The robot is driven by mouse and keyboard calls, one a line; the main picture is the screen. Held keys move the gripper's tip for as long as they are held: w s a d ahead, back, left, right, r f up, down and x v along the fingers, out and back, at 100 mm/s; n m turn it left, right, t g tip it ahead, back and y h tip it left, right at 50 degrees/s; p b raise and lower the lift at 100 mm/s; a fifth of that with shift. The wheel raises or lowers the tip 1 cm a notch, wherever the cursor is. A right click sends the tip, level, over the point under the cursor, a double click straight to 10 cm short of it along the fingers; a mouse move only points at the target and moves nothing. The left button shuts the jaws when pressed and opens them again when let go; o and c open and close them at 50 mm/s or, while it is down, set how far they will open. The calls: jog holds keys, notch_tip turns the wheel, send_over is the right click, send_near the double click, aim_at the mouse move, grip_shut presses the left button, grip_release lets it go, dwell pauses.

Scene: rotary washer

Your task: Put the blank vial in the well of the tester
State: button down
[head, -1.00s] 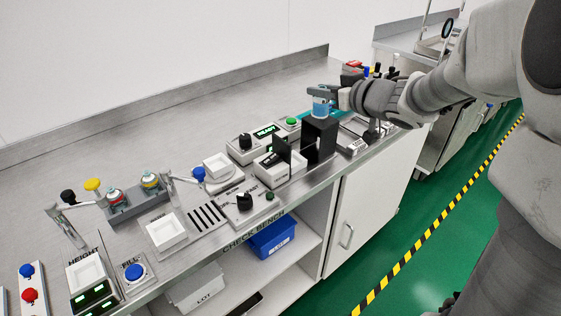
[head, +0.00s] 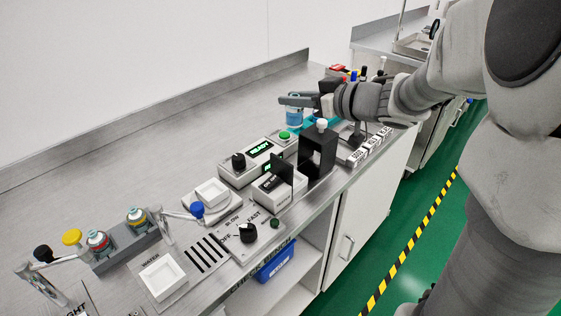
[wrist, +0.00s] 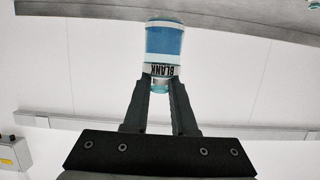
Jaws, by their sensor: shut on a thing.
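My gripper (head: 300,102) is shut on the blank vial (head: 294,114), a small clear vial with blue contents, and holds it above the back of the bench. In the wrist view the vial (wrist: 164,45) stands between the fingertips (wrist: 160,88), its BLANK label upside down in the picture. A grey-white unit with a lit READY display (head: 260,151), a black knob and a green button lies in front and to the left of the vial; it looks like the tester. I cannot make out its well; a teal part (head: 310,123) shows partly behind the black stand.
A black open stand (head: 318,152) with a white-topped piece is close in front of my gripper. A small box with an upright black plate (head: 281,170) stands beside it. Several labelled blocks (head: 370,145) are to the right. The bench's back left (head: 150,160) is clear.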

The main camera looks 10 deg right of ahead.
notch_tip(320, 180, down, 18)
jog(key=b, duration=0.7)
jog(key=shift+r, duration=0.15)
jog(key=shift+f, duration=0.2)
jog(key=c, duration=1)
grip_release()
jog(key=shift+r, duration=0.2)
jog(key=shift+s+d+r, duration=0.2)
jog(key=p+v, duration=0.3)
jog(key=v, duration=0.8)
jog(key=shift+s+p, duration=0.2)
jog(key=shift+p, duration=0.1)
